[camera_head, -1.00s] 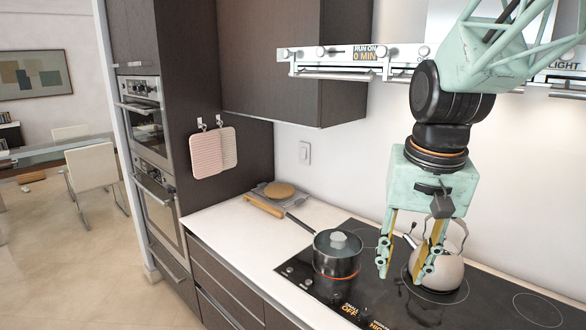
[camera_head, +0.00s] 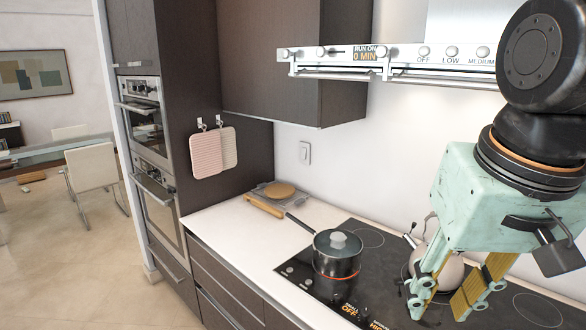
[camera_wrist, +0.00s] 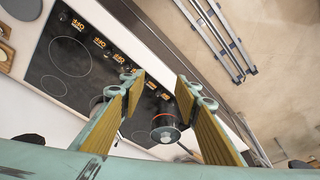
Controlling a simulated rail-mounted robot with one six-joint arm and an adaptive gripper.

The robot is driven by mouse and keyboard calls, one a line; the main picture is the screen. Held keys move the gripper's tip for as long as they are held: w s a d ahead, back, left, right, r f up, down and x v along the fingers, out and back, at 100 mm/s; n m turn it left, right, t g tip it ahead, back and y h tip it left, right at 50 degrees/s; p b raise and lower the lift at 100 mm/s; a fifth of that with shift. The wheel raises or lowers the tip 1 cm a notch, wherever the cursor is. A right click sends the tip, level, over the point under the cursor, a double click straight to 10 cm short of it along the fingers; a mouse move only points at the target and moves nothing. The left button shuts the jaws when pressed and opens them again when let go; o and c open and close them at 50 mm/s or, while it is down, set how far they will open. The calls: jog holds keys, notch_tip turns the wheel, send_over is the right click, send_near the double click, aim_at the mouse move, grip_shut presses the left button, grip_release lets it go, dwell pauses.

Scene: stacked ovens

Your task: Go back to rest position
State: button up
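My gripper (camera_head: 442,307) is at the lower right of the head view, above the right part of the cooktop and in front of the kettle. Its fingers stand apart with nothing between them. In the wrist view the open fingers (camera_wrist: 160,88) point down over the cooktop, with wide space between them. My arm comes in from the upper right of the head view.
A lidded pot (camera_head: 337,254) stands on the black cooktop (camera_head: 373,238). A kettle (camera_head: 447,272) is partly hidden behind my gripper. The range hood (camera_head: 400,58) hangs above. Stacked ovens (camera_head: 147,125) stand at left. The counter (camera_head: 225,215) has a cutting board (camera_head: 264,206).

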jog(key=s+n, duration=0.1)
jog(key=s, duration=0.7)
jog(key=shift+s+r+t, duration=0.15)
jog(key=shift+s+t, duration=0.1)
jog(key=shift+t, duration=0.15)
